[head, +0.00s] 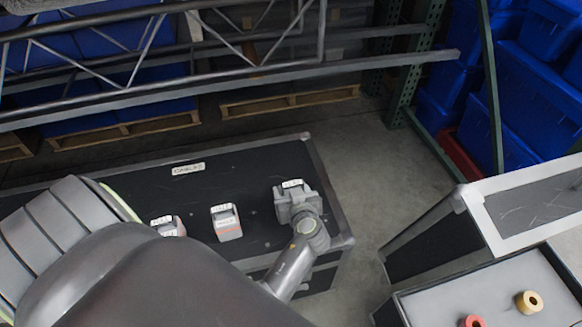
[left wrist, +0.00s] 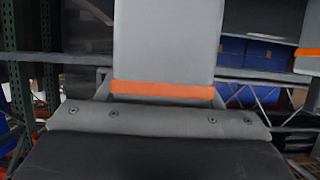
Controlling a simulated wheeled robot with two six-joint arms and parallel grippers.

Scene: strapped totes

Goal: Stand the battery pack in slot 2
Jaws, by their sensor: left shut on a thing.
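My left gripper (head: 297,203) is over the right part of a black case top, beside a small white label (head: 292,183). It is shut on a grey battery pack with an orange band (left wrist: 163,50), which shows in the left wrist view; the gripper mostly hides it in the head view. Two other grey and orange packs, a middle one (head: 227,224) and a left one (head: 170,227), stand on the case, each with a white label. Part of another pack (left wrist: 307,60) shows at the right edge of the left wrist view. The slot numbers are too small to read.
The black case (head: 255,165) has a larger white label (head: 188,169) near its back edge. A second case (head: 430,240) stands to the right. A grey tray (head: 490,285) holds a yellow roll (head: 528,301) and a red roll (head: 472,321). Racks with blue totes (head: 548,85) stand behind.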

